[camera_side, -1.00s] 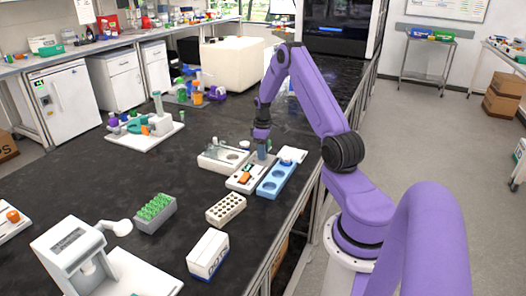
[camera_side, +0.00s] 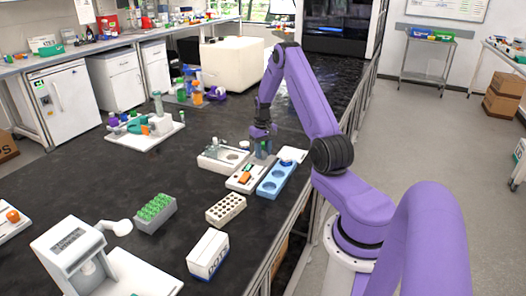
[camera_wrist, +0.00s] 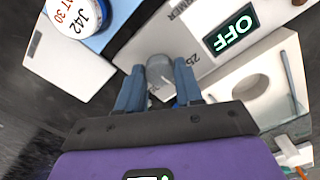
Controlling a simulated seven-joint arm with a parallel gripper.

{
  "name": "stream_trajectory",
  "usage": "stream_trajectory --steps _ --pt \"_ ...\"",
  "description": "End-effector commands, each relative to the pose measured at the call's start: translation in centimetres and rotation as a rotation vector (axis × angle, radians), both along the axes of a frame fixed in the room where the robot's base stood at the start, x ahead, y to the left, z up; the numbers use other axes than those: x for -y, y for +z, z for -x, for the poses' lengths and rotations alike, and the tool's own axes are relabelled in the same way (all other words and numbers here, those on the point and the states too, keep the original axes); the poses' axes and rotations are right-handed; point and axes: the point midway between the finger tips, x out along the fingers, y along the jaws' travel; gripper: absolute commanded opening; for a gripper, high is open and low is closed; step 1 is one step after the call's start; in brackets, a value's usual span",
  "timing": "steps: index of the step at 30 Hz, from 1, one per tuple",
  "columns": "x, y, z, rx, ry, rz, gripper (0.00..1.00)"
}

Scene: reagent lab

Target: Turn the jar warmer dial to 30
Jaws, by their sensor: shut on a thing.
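The jar warmer (camera_wrist: 196,45) is a pale grey panel with printed lettering and a lit display (camera_wrist: 231,29) that reads OFF. Its grey rounded dial (camera_wrist: 159,62) sits between the blue fingertips of my gripper (camera_wrist: 158,83) in the wrist view, and the fingers are shut on it. The fingers partly cover the dial, and I cannot read any mark on it. In the side view my gripper (camera_side: 263,149) points down over the cluster of lab pieces, and the dial is hidden there. A jar lid (camera_wrist: 76,12) marked J42 and "AT 30" shows at the upper left of the wrist view.
A blue holder (camera_side: 270,188) with round wells stands close to my gripper. A white block with a round hole (camera_wrist: 251,87) is beside the warmer. A cream rack (camera_side: 226,209), a green-topped tube rack (camera_side: 155,213) and a white box (camera_side: 208,254) stand nearer the camera.

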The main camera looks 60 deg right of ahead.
Motion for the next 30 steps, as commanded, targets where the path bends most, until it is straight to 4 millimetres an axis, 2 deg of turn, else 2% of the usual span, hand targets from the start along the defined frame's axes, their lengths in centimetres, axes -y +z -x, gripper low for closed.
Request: stream_trajectory --steps 9,23,24,26,30 --pt "0.01 0.03 -0.01 0.000 -0.099 0.000 0.05" --pt "0.00 0.04 -0.02 0.000 -0.112 0.000 0.05" --pt "0.00 0.04 -0.02 0.000 -0.112 0.000 0.42" --pt "0.01 0.04 -0.02 0.000 -0.112 0.000 0.61" --pt "0.01 0.03 -0.02 0.000 -0.112 0.000 0.61"
